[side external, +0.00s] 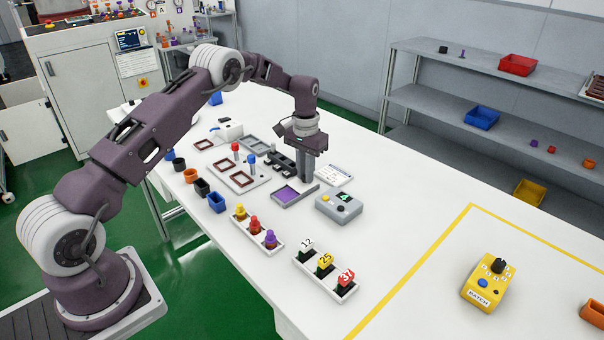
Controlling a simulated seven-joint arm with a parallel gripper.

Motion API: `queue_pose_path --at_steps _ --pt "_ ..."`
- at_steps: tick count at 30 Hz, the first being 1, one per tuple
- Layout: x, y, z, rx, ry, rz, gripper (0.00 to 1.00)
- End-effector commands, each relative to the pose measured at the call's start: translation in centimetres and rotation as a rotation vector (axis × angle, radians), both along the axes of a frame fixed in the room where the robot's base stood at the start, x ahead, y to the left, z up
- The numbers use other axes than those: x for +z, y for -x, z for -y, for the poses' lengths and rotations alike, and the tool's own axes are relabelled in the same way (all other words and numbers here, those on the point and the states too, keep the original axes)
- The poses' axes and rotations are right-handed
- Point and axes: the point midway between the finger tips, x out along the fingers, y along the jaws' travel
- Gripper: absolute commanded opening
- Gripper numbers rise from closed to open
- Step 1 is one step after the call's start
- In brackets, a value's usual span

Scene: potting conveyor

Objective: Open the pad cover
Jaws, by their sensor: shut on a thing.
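A small grey pad tray (282,204) with a purple pad surface (287,194) lies on the white table, its purple face showing. My gripper (307,178) points straight down at the tray's back right edge. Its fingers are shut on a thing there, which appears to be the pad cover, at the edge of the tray. The cover is small and mostly hidden by the fingers, so its exact angle cannot be told.
A grey box with a green display (339,208) stands close right of the pad. Dark racks (281,163) and a plate with red and blue-handled stamps (238,180) are to the left.

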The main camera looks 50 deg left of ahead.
Motion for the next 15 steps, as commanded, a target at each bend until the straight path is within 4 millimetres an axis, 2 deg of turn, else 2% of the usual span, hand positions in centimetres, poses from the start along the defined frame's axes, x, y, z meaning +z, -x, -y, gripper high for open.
queue_pose_path --at_steps 3,4,6,7,15 --pt "0.1 -0.05 -0.04 0.0 0.0 0.003 0.0" --pt "0.1 -0.04 -0.04 0.0 0.0 0.003 0.21" --pt "0.08 -0.03 -0.04 0.0 0.0 0.002 0.35" --pt "0.07 -0.02 -0.03 0.0 0.0 0.002 0.38" --pt "0.09 0.0 -0.01 0.0 0.0 0.001 0.38"
